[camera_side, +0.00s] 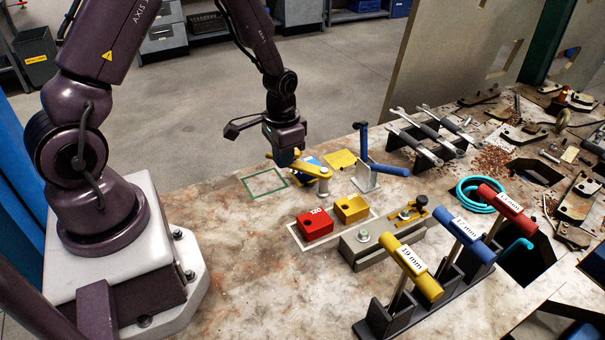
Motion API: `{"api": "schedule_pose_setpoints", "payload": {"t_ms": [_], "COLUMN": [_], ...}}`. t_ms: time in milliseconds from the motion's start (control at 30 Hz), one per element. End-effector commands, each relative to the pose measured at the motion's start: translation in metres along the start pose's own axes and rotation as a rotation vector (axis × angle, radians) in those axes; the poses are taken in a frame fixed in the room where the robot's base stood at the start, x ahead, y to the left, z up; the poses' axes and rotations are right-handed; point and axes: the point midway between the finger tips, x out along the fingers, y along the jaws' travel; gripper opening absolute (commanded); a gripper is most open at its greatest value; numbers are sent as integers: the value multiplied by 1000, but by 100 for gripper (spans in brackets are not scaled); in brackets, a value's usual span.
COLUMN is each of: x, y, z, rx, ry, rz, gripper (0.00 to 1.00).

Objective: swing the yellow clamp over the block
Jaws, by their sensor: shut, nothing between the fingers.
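The yellow clamp (308,169) is a flat arm on a short post, just beyond the red and yellow blocks. My gripper (287,160) is shut and empty, pointing down at the left part of the clamp arm. I cannot tell whether it touches the arm. A blue block (310,160) shows partly behind the clamp arm; how much of it the arm covers is hard to tell. A red block (316,226) and a yellow block (351,208) sit in a white outline. Which block the task means is unclear.
A blue-handled toggle clamp (366,178) stands right of the yellow clamp. A grey fixture (367,252) with a smaller yellow-black clamp (411,211) is in front. T-handle tools stand in a rack (400,316); wrenches (416,145) lie behind. An empty green outline (264,182) is left.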

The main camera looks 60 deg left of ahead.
Motion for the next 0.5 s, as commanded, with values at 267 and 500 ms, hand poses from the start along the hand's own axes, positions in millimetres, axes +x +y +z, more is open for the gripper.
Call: {"api": "schedule_pose_setpoints", "payload": {"t_ms": [267, 500], "x": [0, 0], "y": [-3, -11], "z": [-2, -7], "rx": [-1, 0], "ry": [0, 0], "rz": [0, 0], "gripper": [0, 0]}}
